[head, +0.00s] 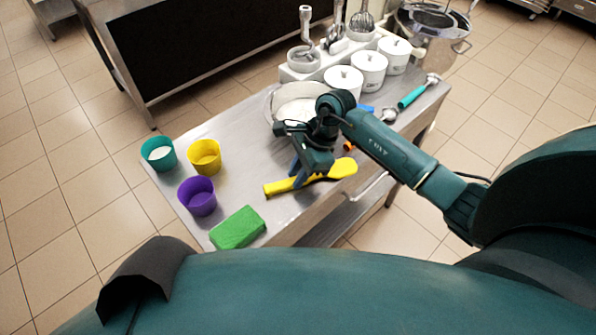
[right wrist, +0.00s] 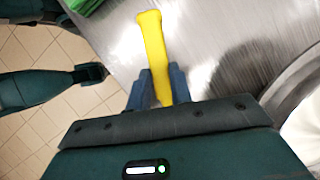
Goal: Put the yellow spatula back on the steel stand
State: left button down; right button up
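The yellow spatula (head: 340,169) lies across the front part of the steel table, handle toward the left and wider head toward the right. My right gripper (head: 302,172) is over its handle. In the right wrist view the yellow handle (right wrist: 151,30) runs between the two blue fingers (right wrist: 159,86), which sit against both its sides with no clear gap. I cannot tell whether the spatula is lifted off the table. I cannot pick out the steel stand for certain; my right arm hides part of the table. My left gripper is not in the head view.
A green block (head: 238,228) and teal (head: 158,154), yellow (head: 204,157) and purple (head: 197,196) cups stand at the left. A white-filled bowl (head: 283,105) is behind my gripper. White canisters (head: 368,70), a teal-handled tool (head: 411,97) and a steel pot (head: 428,42) are farther right.

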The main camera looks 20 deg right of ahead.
jog(key=o, duration=0.4)
jog(key=shift+o, duration=0.2)
jog(key=shift+r+p, duration=0.3)
jog(key=b+v, duration=0.1)
jog(key=v, duration=1)
jog(key=shift+d+r, duration=0.25)
jog(key=shift+r, duration=0.1)
